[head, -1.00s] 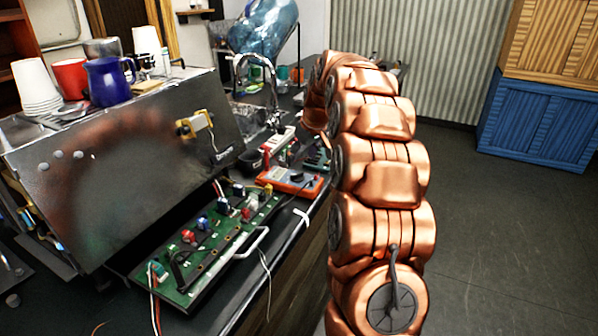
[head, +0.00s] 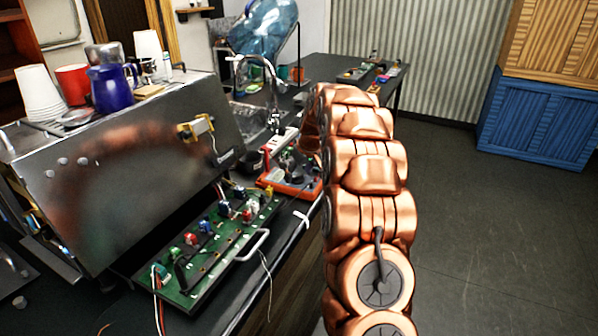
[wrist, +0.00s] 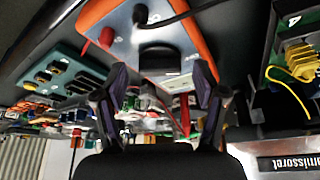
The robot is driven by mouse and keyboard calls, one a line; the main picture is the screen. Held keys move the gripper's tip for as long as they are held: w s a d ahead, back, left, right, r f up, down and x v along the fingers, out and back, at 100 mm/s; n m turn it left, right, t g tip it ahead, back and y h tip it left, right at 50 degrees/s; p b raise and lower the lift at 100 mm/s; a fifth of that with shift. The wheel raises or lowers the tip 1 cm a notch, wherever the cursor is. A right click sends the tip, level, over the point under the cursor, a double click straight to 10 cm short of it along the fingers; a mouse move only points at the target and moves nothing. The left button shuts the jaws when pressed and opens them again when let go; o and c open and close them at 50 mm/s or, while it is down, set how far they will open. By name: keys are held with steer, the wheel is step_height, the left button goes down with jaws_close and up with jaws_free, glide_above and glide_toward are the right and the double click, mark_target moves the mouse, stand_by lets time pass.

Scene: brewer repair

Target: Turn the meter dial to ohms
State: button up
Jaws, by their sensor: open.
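In the wrist view the meter (wrist: 205,38) shows a pale face, a dark dial (wrist: 159,58), and red and black leads plugged in. My gripper (wrist: 160,72) is open, one finger on either side of the dial in that view. I cannot tell whether the fingers touch it. The dial's marking is not readable.
The green circuit board (head: 215,245) with a white handle lies at the counter's front. The metal brewer housing (head: 120,170) stands behind it, with cups on top. A teal module (wrist: 62,72) sits beside the meter. The floor at right is clear.

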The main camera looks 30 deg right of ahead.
steer(key=shift+c, duration=0.3)
steer(key=c, duration=1.1)
